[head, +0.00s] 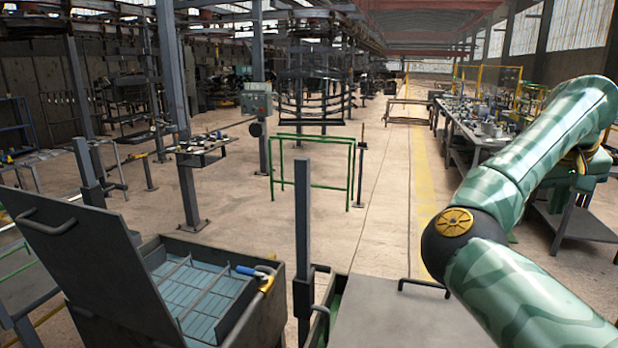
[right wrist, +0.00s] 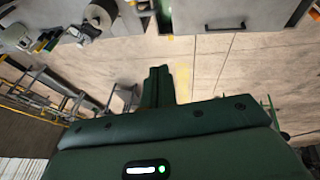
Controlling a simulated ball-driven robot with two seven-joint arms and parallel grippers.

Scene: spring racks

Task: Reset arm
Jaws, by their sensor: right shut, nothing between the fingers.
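My right arm, in green camouflage, rises at the right of the head view, bends at a dark elbow joint and reaches up to the right edge. Its fingers are hard to make out in the head view, where the arm hides part of the hand. In the right wrist view my right gripper (right wrist: 157,82) shows as dark green fingers, closed together and empty, with open floor beyond them. My left gripper and left arm are in neither view.
An open metal box (head: 180,245) with its lid (head: 75,245) up holds blue-grey plates at the lower left. A grey lid with a handle (head: 385,315) is at the bottom centre. A long workbench (head: 465,135) stands at the right. A green frame (head: 315,139) stands mid-floor, with clear floor (head: 390,200) beside it.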

